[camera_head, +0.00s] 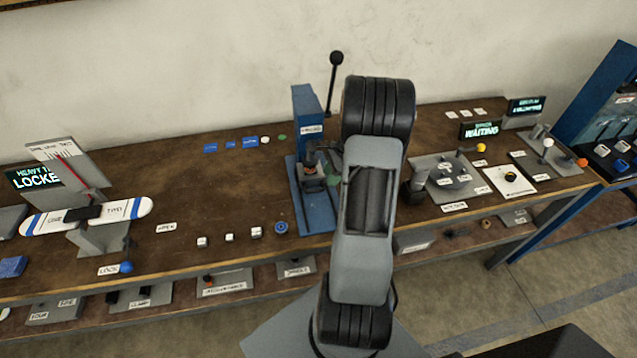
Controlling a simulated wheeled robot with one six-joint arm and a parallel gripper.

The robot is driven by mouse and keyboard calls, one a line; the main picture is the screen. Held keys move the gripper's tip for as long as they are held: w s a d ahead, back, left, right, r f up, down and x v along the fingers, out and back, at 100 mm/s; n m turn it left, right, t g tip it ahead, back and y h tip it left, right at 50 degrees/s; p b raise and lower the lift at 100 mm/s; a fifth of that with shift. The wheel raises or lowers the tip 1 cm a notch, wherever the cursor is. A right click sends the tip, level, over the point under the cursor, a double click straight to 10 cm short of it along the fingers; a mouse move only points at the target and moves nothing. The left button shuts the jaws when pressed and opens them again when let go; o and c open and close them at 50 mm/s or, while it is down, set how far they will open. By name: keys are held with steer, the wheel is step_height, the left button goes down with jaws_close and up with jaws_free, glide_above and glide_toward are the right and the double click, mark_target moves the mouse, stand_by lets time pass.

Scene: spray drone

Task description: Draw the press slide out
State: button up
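The blue press (306,108) stands on the bench just left of my arm. It has an upright blue column, a blue base plate (319,218) and a lever with a black ball knob (336,58) rising behind it. Dark parts and a small green piece (333,180) sit low at its front. I cannot make out which part is the slide or how far out it is. My arm crosses the middle of the view and covers the press's right side.
The wooden bench (170,200) carries a balance beam (140,209) at left, several small white blocks and a blue ring (281,228) in front of the press. Grey stations and a waiting sign (480,129) stand at right. A lower shelf holds labelled plates.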

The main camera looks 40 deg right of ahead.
mark_target(316, 190)
steer(key=a, duration=0.2)
steer(key=w, duration=0.1)
steer(key=shift+w+a+f+p, duration=0.1)
steer(key=shift+a+f+p, duration=0.2)
steer(key=shift+a, duration=0.1)
steer(key=shift+x, duration=1.15)
steer(key=shift+d+x, duration=0.2)
steer(key=shift+x, duration=0.8)
jaws_close()
